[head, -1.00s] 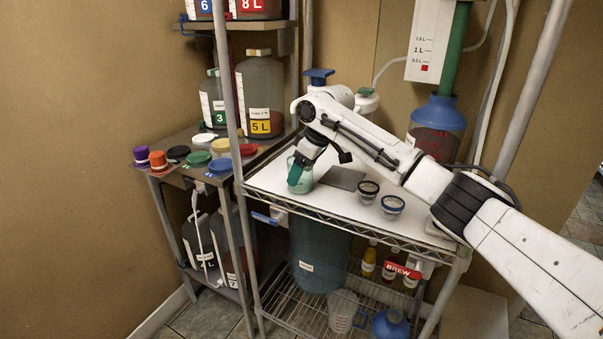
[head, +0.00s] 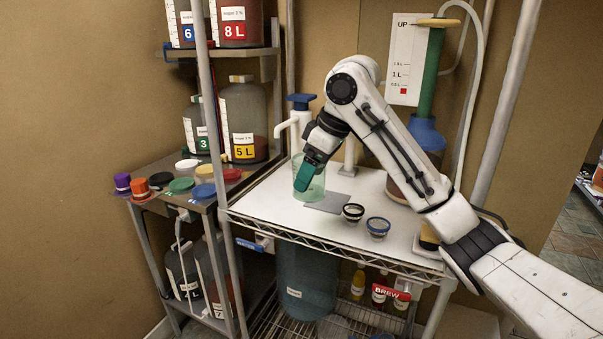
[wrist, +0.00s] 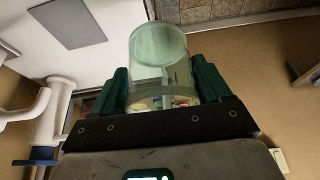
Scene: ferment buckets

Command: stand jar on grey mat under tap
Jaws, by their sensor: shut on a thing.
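A translucent green glass jar (head: 316,185) is in my gripper (head: 303,178), whose teal fingers are shut on it. In the head view the jar is roughly upright, left of the grey mat (head: 328,204); whether it clears the white shelf I cannot tell. In the wrist view the jar (wrist: 158,50) sits between both fingers (wrist: 160,72), with the mat (wrist: 67,22) at upper left, apart from it. The white tap (head: 292,123) with a blue handle (head: 301,101) rises behind the jar; it also shows at left in the wrist view (wrist: 50,120).
A rack post (head: 222,150) stands at left. Coloured lids (head: 181,184) lie on the side table. A blue-topped vessel (head: 427,137) stands at back right.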

